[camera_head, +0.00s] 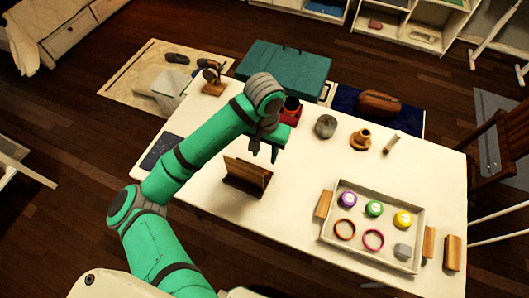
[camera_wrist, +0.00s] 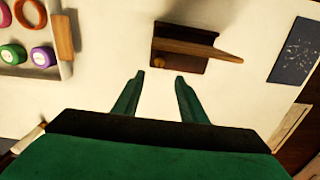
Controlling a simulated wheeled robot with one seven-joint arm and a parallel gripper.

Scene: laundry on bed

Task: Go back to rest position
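My gripper (camera_head: 264,152) hangs over the white table (camera_head: 300,225), near the top edge of a brown wooden stand (camera_head: 246,176) in the head view. In the wrist view my gripper (camera_wrist: 159,78) has its two green fingers apart, with only bare tabletop between them. It holds nothing. The wooden stand also shows in the wrist view (camera_wrist: 182,45), just beyond the fingertips and apart from them.
A shallow white tray (camera_head: 336,189) with colored lids and rings sits at the table's right. A red container (camera_head: 291,112), grey stone (camera_head: 325,126) and wooden pot (camera_head: 361,140) stand along the far side. A dark card (camera_head: 160,150) lies left. The table's middle is clear.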

